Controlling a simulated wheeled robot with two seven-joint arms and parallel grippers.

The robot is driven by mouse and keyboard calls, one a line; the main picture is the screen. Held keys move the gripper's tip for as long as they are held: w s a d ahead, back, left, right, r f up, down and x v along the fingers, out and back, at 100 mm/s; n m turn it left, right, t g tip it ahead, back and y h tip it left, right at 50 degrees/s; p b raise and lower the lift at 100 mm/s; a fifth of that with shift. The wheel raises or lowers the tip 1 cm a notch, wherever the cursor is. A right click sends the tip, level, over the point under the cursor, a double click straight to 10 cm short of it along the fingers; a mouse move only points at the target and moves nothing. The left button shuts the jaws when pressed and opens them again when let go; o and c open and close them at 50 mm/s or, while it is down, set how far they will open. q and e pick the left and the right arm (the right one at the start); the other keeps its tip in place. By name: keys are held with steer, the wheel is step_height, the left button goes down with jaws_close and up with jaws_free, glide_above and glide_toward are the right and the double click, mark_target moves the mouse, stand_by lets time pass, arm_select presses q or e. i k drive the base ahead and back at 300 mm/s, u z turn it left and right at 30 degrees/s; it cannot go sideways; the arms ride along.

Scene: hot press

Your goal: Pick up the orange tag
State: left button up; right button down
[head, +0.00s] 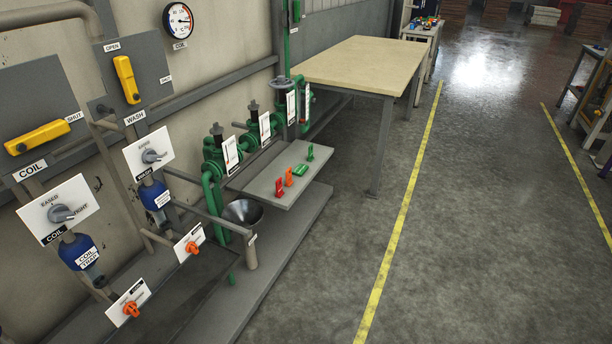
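The orange tag (288,177) stands on a small grey shelf (262,183) in the middle of the head view. A red tag (279,188) is just to its left and nearer. A green tag (310,153) stands at the far right end of the shelf, and another green piece (300,170) lies just right of the orange tag. Neither of my grippers shows in the head view.
Green valves and pipes (213,160) with white labels stand behind the shelf. A funnel (243,211) is at its near left end. Orange knobs (193,247) are on panels nearer. A wooden table (350,65) stands beyond. The floor (340,240) to the right is clear.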

mark_target(289, 182)
steer(key=z, duration=0.8)
steer(key=i, duration=1.7)
steer(key=z, duration=0.45)
